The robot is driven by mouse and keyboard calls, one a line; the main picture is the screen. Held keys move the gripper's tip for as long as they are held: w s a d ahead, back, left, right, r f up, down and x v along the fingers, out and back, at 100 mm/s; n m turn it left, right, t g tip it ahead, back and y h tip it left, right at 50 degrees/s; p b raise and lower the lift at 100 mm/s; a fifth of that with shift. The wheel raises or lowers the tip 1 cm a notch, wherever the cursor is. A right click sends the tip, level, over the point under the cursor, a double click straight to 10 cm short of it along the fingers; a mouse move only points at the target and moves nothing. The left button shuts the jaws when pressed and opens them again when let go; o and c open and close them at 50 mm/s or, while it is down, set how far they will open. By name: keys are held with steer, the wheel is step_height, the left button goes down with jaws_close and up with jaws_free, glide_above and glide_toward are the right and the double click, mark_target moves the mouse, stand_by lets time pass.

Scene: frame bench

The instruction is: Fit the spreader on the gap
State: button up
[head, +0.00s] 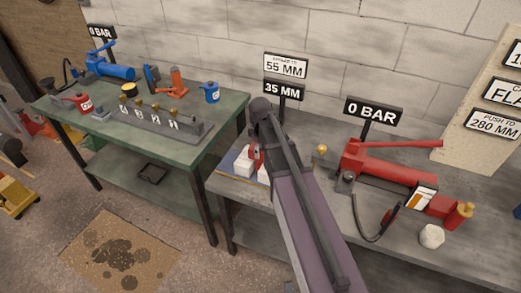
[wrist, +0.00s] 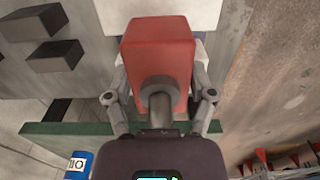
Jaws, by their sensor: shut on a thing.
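My gripper (wrist: 160,72) is shut on a red block with a grey cylinder toward the camera, likely the spreader (wrist: 158,38); one finger lies on each side. A bit of red, likely the same spreader (head: 257,153), shows beside my arm in the head view. There it is beside a white block (head: 243,163) on a blue base at the bench's left end. Another white piece (head: 263,174) shows partly. A pale surface (wrist: 185,8) lies beyond the spreader in the wrist view. My arm hides most of the gap; I cannot tell whether the spreader is in it.
Signs reading 55 MM (head: 285,66) and 35 MM (head: 283,90) stand behind the blocks. A red pump (head: 390,170) with a hose stands on the grey bench to the right, near a white lump (head: 431,236). A green table (head: 215,128) with tools stands left, across a narrow space.

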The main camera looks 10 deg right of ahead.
steer(key=shift+f+b, duration=0.65)
steer(key=o, duration=1.3)
steer(key=shift+c, duration=0.2)
steer(key=shift+r, duration=0.2)
step_height(320, 180, up, 12)
steer(key=p, duration=1.2)
steer(key=shift+f, duration=0.25)
steer(key=shift+s, duration=0.1)
steer(key=s+m, duration=1)
steer(key=s, duration=0.5)
steer(key=shift+s+d+m, duration=0.15)
steer(key=shift+s+m, duration=0.2)
steer(key=shift+m, duration=0.05)
